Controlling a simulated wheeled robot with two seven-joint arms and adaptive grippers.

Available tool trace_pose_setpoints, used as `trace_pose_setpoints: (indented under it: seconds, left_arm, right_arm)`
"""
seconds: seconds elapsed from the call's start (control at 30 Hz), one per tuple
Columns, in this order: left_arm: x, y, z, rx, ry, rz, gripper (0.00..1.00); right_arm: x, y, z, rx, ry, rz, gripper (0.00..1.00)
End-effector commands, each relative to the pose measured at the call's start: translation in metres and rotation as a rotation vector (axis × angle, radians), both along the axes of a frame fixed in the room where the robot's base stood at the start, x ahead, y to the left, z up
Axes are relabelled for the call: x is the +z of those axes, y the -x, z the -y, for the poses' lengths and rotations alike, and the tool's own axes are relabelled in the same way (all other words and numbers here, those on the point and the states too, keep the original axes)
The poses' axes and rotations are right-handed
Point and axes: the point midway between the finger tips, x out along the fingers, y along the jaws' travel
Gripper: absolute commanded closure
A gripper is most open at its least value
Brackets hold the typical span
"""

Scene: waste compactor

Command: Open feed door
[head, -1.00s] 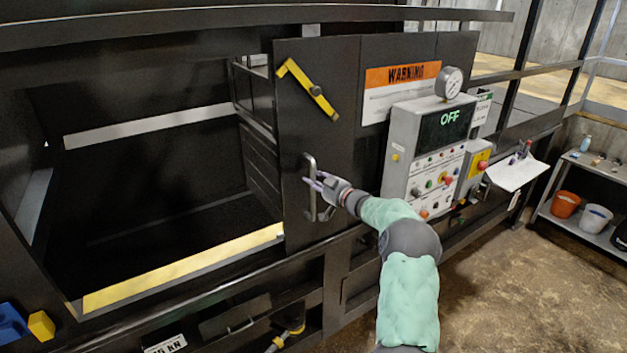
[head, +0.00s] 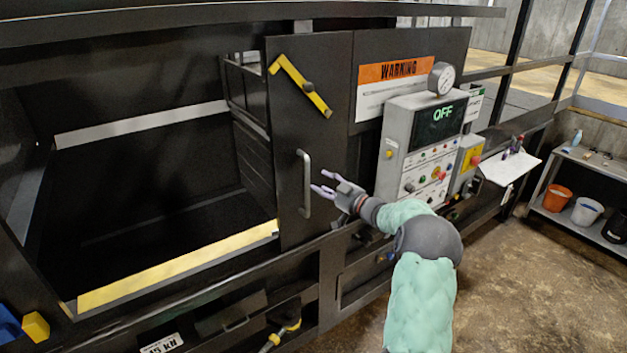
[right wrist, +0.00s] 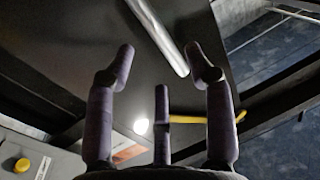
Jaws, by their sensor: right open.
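The feed door (head: 311,95) is a dark panel slid to the right, beside a wide open feed opening (head: 170,190). Its upright metal handle (head: 304,184) is on the door's lower part. A yellow latch bar (head: 303,87) is on the door's upper part. My right gripper (head: 322,182) is open and empty, just right of the handle and apart from it. In the right wrist view the open fingers (right wrist: 165,70) show with the silver handle (right wrist: 158,36) beyond their tips. My left gripper is not in view.
A control box (head: 424,145) reading OFF, with a gauge (head: 441,78), stands right of the door. A yellow-edged sill (head: 180,266) runs below the opening. A clipboard (head: 510,167) and a shelf with buckets (head: 587,211) are at the right. Floor at lower right is clear.

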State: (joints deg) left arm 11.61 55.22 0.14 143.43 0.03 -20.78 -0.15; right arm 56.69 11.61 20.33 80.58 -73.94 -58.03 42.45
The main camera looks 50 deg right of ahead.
Motion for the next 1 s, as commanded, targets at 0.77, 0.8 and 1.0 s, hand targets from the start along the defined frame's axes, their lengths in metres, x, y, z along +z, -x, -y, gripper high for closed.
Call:
trace_pose_setpoints:
  seconds: [0.77, 0.8, 1.0]
  left_arm:
    - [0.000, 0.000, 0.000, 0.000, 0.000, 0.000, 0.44]
    - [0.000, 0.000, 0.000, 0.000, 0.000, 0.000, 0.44]
    - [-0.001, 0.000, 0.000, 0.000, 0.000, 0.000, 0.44]
  right_arm:
    - [0.000, 0.040, -0.002, 0.001, -0.001, 0.000, 0.46]
    - [0.000, 0.040, -0.002, 0.001, -0.001, 0.000, 0.46]
    - [-0.002, 0.040, -0.003, 0.001, -0.003, 0.000, 0.46]
